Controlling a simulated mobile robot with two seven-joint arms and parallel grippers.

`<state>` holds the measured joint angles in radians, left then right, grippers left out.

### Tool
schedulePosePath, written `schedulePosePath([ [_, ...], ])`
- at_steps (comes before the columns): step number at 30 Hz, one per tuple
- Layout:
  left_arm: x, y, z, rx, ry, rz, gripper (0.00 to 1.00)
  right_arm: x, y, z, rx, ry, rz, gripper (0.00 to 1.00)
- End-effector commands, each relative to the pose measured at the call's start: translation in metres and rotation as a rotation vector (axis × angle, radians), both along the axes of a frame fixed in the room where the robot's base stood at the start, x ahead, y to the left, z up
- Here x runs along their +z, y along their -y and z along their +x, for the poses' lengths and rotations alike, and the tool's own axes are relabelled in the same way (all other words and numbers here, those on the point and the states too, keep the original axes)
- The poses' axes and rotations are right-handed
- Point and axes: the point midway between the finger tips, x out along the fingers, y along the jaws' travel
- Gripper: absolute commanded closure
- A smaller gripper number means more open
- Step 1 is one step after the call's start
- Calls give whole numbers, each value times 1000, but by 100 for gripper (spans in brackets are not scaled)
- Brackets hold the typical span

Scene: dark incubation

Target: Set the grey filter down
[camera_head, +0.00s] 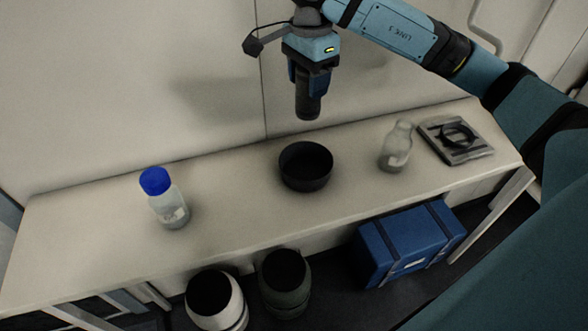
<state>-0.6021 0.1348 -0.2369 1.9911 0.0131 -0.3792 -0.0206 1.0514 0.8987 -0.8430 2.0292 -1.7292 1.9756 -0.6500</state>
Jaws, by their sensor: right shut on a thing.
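My right gripper (309,86) hangs pointing down above the back of the bench, at the upper middle of the head view. It is shut on a dark grey cylindrical piece (308,106), which looks like the grey filter. The gripper hides the upper part of the filter. The filter is in the air, apart from the bench and above the black round bowl (304,182) in the picture. My left gripper is not in view.
A blue-capped bottle (168,199) stands left on the pale bench (90,220). A clear uncapped bottle (396,148) and a grey square plate with a dark ring (478,150) are at right. Bench between blue-capped bottle and bowl is clear. Bins and a blue case (405,245) sit below.

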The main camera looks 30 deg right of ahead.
Motion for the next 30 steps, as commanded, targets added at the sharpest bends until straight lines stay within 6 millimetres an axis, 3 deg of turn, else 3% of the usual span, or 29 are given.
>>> schedulePosePath([
  [3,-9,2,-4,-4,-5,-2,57,10,4,-4,-78,4,-3,74],
  [6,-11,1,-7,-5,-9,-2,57,5,5,-5,-101,-1,-3,74],
  [24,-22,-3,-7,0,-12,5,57,-130,5,-6,-103,-3,-3,74],
  [30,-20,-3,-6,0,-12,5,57,-147,5,-5,-103,1,-4,74],
])
